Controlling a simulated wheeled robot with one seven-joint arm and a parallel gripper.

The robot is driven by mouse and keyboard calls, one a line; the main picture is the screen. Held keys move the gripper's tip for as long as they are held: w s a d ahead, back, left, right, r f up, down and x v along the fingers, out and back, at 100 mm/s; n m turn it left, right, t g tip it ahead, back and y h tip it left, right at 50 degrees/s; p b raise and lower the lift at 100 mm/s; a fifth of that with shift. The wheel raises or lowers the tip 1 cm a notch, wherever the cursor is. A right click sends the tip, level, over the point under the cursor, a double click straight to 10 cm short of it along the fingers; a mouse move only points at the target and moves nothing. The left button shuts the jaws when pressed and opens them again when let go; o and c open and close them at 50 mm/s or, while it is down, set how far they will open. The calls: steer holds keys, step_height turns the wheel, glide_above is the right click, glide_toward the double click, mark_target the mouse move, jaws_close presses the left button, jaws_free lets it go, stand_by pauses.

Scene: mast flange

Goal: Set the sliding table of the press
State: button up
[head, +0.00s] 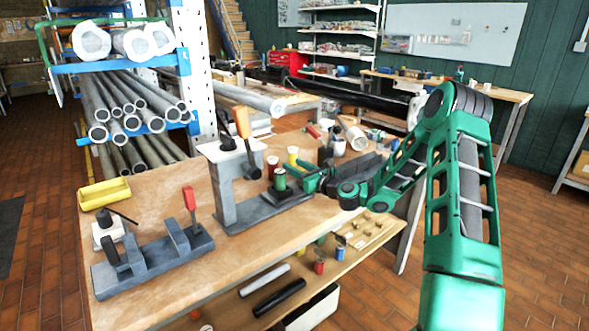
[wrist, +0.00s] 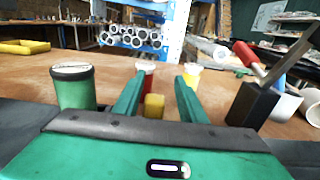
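The press (head: 228,195) is a grey frame with a pale top plate and an orange lever, standing on the wooden bench. A dark grey slab (head: 262,212) extends right from its foot. I cannot tell which part is the sliding table. My gripper (head: 312,181) is right of the press, low over the bench by the slab's right end. In the wrist view my gripper (wrist: 161,85) is open, its two green fingers apart. A small yellow block (wrist: 153,106) shows between them, nearer the left finger; I cannot tell whether it touches.
A green can (wrist: 75,88) stands close left of my fingers, with red (wrist: 147,68) and yellow (wrist: 191,75) cans ahead. A dark block with a red-handled lever (wrist: 252,104) is at right. A grey fixture (head: 155,258) and yellow tray (head: 104,193) occupy the bench's left.

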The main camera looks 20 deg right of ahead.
steer(key=v, duration=1)
steer(key=shift+s+d, duration=0.1)
steer(key=shift+s, duration=0.15)
